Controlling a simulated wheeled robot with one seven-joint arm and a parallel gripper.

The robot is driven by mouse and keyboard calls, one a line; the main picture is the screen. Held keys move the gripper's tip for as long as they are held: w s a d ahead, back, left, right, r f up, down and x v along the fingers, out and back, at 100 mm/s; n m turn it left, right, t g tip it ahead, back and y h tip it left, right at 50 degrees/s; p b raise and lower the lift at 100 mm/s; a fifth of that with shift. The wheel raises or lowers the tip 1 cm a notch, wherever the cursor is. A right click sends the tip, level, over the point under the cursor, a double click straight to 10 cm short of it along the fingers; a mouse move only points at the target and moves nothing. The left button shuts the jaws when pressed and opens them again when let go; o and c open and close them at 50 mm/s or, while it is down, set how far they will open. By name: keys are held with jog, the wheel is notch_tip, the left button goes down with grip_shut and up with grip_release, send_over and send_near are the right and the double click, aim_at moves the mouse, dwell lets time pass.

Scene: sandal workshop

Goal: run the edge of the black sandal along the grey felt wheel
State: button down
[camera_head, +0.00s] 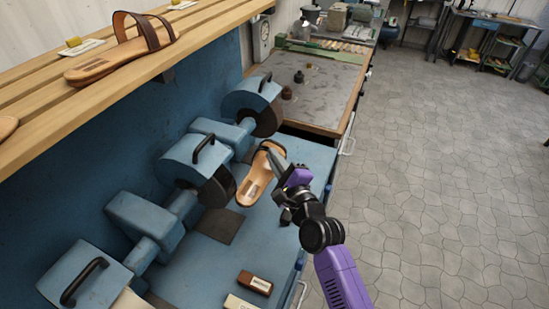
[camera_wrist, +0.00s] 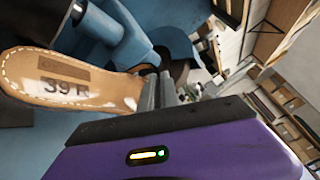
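The sandal is above the blue bench, just right of the middle hooded wheel (camera_head: 222,188), which looks dark. The far wheel (camera_head: 268,119) looks dark brown. A pale shape (camera_head: 130,300) shows by the nearest hood. I cannot tell which wheel is grey felt, or whether the sandal touches one.
Blue hoods with black handles (camera_head: 203,147) cover the wheels. A slatted wooden shelf (camera_head: 35,115) with another sandal (camera_head: 110,62) hangs at upper left. A brown block (camera_head: 255,283) lies at the bench front. A grey-topped table (camera_head: 320,90) stands beyond. The floor at right is open.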

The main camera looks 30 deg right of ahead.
jog(key=shift+s+d, duration=0.1)
jog(key=shift+s+d+f+b, duration=0.15)
jog(key=shift+s+d+b, duration=0.3)
jog(key=shift+b, duration=0.65)
jog(key=shift+s+a, duration=0.1)
jog(key=shift+s+d+f+b, duration=0.25)
jog(key=shift+s+d+b, duration=0.3)
jog(key=shift+s+b, duration=0.3)
jog(key=shift+s+d+f+b, duration=0.2)
jog(key=shift+s+d+b, duration=0.45)
jog(key=shift+b, duration=0.3)
jog(key=shift+s+d+f+b, duration=0.25)
jog(key=shift+s+d+b, duration=0.25)
jog(key=shift+s+b, duration=0.4)
